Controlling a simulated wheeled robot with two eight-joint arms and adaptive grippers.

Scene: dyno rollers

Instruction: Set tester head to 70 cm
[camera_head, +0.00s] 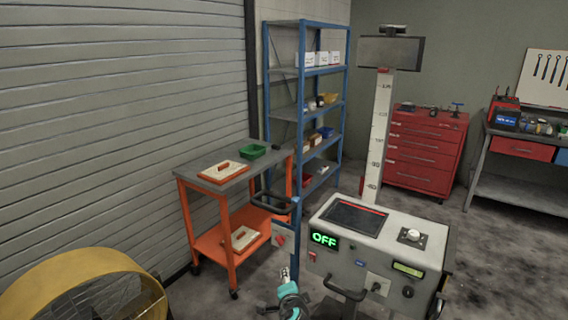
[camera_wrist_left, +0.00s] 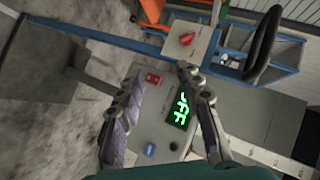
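The tester head (camera_head: 391,52) is a dark box at the top of a white scaled column (camera_head: 379,130). Printed numbers run up the column, with 60 and 90 near its bottom; the upper ones are too small to read surely. The column stands behind a grey console (camera_head: 345,258) with a green OFF display (camera_head: 324,240), which also shows in the left wrist view (camera_wrist_left: 181,108). A white knob (camera_head: 413,235) sits on the console top. My left gripper (camera_head: 287,274) is before the console's left front; its fingers (camera_wrist_left: 160,88) are apart and empty. My right gripper is out of view.
A grey box with a red switch (camera_head: 281,238) is left of the console and shows in the left wrist view (camera_wrist_left: 187,38). An orange cart (camera_head: 228,215), blue shelf (camera_head: 306,95), yellow-rimmed drum (camera_head: 85,283) and red cabinet (camera_head: 425,150) stand around. Floor is open at right.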

